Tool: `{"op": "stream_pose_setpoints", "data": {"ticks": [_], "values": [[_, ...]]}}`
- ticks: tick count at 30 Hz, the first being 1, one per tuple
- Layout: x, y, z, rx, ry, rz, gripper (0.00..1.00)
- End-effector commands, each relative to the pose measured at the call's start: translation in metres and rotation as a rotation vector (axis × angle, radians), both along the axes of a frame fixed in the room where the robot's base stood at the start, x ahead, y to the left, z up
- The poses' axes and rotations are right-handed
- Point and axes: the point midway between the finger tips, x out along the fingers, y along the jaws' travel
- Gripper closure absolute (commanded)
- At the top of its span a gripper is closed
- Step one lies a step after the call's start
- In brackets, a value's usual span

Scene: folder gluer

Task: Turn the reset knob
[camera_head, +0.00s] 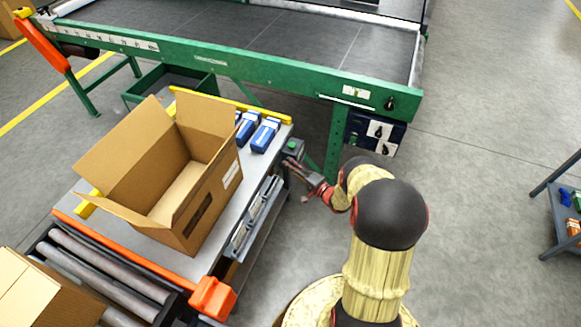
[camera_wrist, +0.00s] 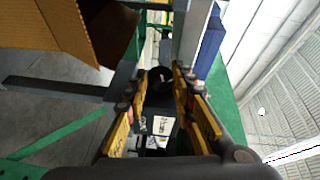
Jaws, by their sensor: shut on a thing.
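A small dark control box (camera_head: 293,147) with a green top sits at the right corner of the grey table. My gripper (camera_head: 289,163) reaches this box from its lower right side. In the wrist view, my gripper (camera_wrist: 160,82) has its yellow-padded fingers on both sides of a dark round knob (camera_wrist: 160,73), the reset knob as far as I can see. The fingers are shut on it. A white label (camera_wrist: 162,125) shows between the fingers. In the head view the knob is hidden by the fingers, and its turn angle cannot be read.
An open cardboard box (camera_head: 217,175) and blue cartons (camera_head: 265,135) stand on the table (camera_head: 180,262). The green conveyor (camera_head: 300,82) runs behind, with another black knob (camera_head: 389,103) and a white-plated switch panel (camera_head: 379,130). The floor to the right is clear up to a shelf (camera_head: 562,215).

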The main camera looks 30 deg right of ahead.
Motion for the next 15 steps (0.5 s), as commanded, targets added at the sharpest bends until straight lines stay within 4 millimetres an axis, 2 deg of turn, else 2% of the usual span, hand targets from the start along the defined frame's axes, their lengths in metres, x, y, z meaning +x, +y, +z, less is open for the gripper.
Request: {"op": "stream_pose_setpoints", "data": {"ticks": [8,15], "values": [[0.001,0.0,0.007,-0.047,0.06,0.001,1.0],[0.001,0.002,0.014,-0.154,0.199,0.003,1.0]]}}
